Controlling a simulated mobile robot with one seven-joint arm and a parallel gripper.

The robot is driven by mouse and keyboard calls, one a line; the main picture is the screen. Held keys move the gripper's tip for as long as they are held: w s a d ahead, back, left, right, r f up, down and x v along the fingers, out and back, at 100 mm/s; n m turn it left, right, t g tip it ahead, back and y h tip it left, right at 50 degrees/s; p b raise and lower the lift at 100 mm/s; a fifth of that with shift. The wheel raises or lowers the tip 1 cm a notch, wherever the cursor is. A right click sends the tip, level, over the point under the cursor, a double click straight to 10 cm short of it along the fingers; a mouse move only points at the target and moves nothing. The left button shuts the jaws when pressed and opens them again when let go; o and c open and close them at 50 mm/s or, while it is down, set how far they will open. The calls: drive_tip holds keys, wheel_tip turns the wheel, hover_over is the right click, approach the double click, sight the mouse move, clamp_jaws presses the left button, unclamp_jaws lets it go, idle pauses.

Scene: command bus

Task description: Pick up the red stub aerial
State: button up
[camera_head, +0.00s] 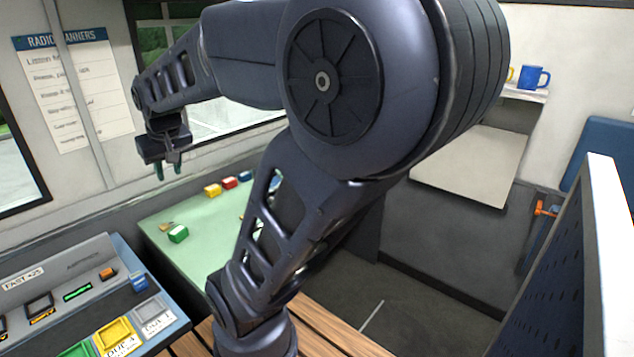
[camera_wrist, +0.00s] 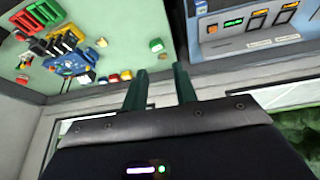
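My gripper (camera_head: 168,170) hangs above the far left part of the green table, near the window. Its two dark green fingers (camera_wrist: 160,70) are apart, with nothing between them. I cannot single out the red stub aerial for sure. A red block (camera_head: 229,183) lies between a yellow block (camera_head: 212,190) and a blue block on the green table; the red block also shows in the wrist view (camera_wrist: 127,75). Another small red piece (camera_wrist: 22,79) lies at the left of the wrist view. My arm hides part of the table in the head view.
The green table (camera_head: 200,255) also bears a green block (camera_head: 178,234) and a cluster of coloured parts around a blue piece (camera_wrist: 72,62). A console (camera_head: 75,290) with buttons and bins stands at the left. A wall and windows are close behind my gripper.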

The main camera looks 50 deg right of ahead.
drive_tip(key=w+d+f+m+h, duration=0.1)
drive_tip(key=w+d+f, duration=0.1)
drive_tip(key=w+d, duration=0.65)
drive_tip(key=w+d+f+m, duration=0.25)
drive_tip(key=w+d, duration=0.25)
drive_tip(key=d, duration=0.7)
drive_tip(key=w+d+f+m+h, duration=0.1)
drive_tip(key=w+d+f, duration=0.2)
drive_tip(key=w+d, duration=0.55)
drive_tip(key=s+d+f+m+h, duration=0.1)
drive_tip(key=s+d+f, duration=0.4)
drive_tip(key=d, duration=0.8)
drive_tip(key=s+d+f+m, duration=0.25)
drive_tip(key=d+f, duration=0.55)
drive_tip(key=d, duration=0.4)
drive_tip(key=s+d+f+h, duration=0.1)
drive_tip(key=s+d+f, duration=0.45)
drive_tip(key=d, duration=0.75)
drive_tip(key=shift+s+x, duration=0.15)
drive_tip(key=shift+x, duration=2.9)
drive_tip(key=shift+s+x, duration=0.15)
drive_tip(key=shift+x, duration=2.9)
drive_tip(key=shift+d, duration=0.1)
